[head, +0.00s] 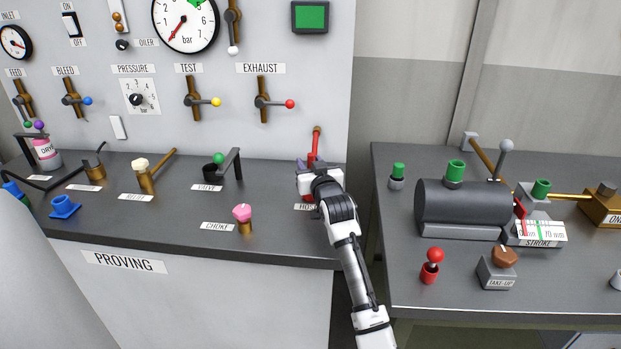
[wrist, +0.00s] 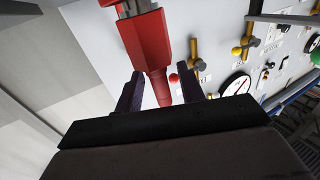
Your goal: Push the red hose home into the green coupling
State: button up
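The red hose (head: 313,148) stands by the HOSE label on the left bench, its lower part hidden by my gripper. In the wrist view, its thick red end (wrist: 145,38) narrows to a thinner part that lies between my fingers. My gripper (wrist: 159,82) has its two purple fingers apart, one on each side of the hose, with a visible gap to it. In the head view my gripper (head: 305,168) is at the hose. A green coupling-like cup (head: 455,172) sits on top of the dark cylinder on the right bench. Other green caps stand nearby, so I cannot tell for sure which is the coupling.
A pink knob (head: 242,214) stands left of my arm. A gap separates the benches. The valve panel (head: 225,115) rises behind.

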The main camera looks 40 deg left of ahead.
jog(key=shift+c, duration=0.5)
grip_shut()
notch_tip(320, 180, up, 20)
jog(key=b, duration=0.4)
jog(key=w+d+r+p, duration=0.1)
jog(key=w+d, duration=0.3)
jog(key=d, duration=0.7)
jog(key=w+d+r+p, duration=0.1)
jog(key=w+d+p, duration=0.3)
jog(key=d, duration=0.7)
jog(key=w+d+r+p, duration=0.1)
jog(key=w+d+p, duration=0.2)
jog(key=d, duration=0.9)
jog(key=w, duration=0.2)
jog(key=shift+w+r, duration=0.3)
